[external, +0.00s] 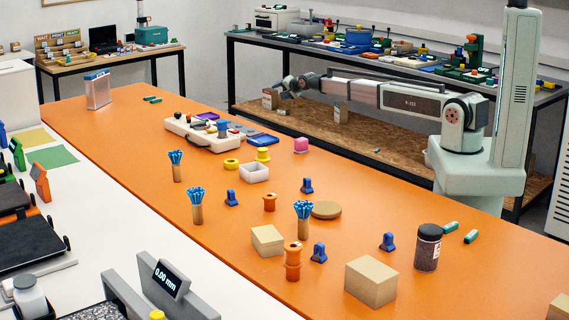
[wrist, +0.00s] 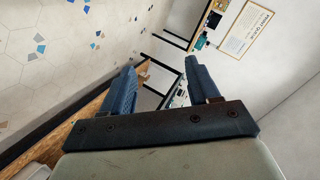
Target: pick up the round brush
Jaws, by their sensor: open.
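Three upright items with tan cylindrical bodies and splayed blue tops look most like a round brush, but I cannot tell which one is meant, or whether they are brushes. One stands at the middle left (external: 176,171), one nearer the front (external: 196,207), and one right of centre (external: 303,222), all on the orange table (external: 120,135). My gripper (external: 283,89) is beyond the table's far edge, well away from them. In the wrist view my gripper (wrist: 163,82) is open with nothing between its fingers, and no brush shows there.
A tan block (external: 267,240), a larger box (external: 371,281), a dark jar (external: 428,248), orange spools (external: 292,262) and blue pieces (external: 319,253) crowd the near half. A round tan disc (external: 327,209) lies behind the right brush-like item. The far left table is clearer.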

